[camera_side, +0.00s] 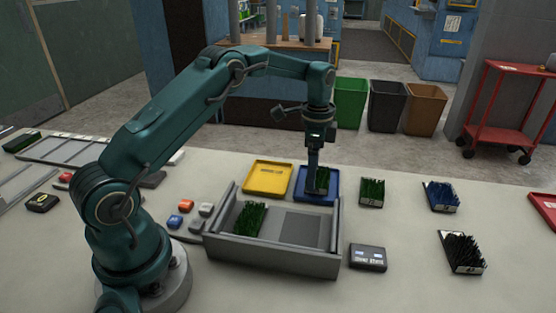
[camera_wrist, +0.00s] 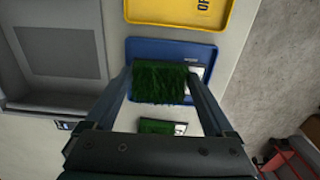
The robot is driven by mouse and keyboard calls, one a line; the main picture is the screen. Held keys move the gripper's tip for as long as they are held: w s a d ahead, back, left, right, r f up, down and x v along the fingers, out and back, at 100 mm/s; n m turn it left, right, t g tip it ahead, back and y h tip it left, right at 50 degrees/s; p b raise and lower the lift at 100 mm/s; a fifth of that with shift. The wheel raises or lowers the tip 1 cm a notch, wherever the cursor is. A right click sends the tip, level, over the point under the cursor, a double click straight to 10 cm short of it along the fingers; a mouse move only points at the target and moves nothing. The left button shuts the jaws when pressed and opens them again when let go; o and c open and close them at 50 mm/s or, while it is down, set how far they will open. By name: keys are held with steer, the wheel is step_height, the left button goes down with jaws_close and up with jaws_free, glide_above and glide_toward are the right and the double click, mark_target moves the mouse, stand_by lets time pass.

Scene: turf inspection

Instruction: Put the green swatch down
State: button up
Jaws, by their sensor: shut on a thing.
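My gripper (camera_side: 318,180) is shut on a green turf swatch (camera_side: 322,179). In the wrist view the swatch (camera_wrist: 158,82) sits between the two fingers, with a pale label at its right end. It is over the blue tray (camera_side: 301,186), which also shows in the wrist view (camera_wrist: 135,47). I cannot tell whether the swatch touches the tray floor. Another green swatch (camera_side: 371,192) lies on the table right of the blue tray. One more green swatch (camera_side: 249,220) is in the left part of a grey open box (camera_side: 275,255).
A yellow tray (camera_side: 268,177) stands left of the blue one. A blue swatch (camera_side: 441,196), a black swatch (camera_side: 462,252) and a dark labelled box (camera_side: 368,257) are on the right. Small orange and grey blocks (camera_side: 186,206) lie left of the grey box.

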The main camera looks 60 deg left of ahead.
steer(key=shift+f, duration=0.45)
steer(key=shift+f, duration=0.1)
steer(key=o, duration=1.2)
steer(key=shift+c, duration=0.2)
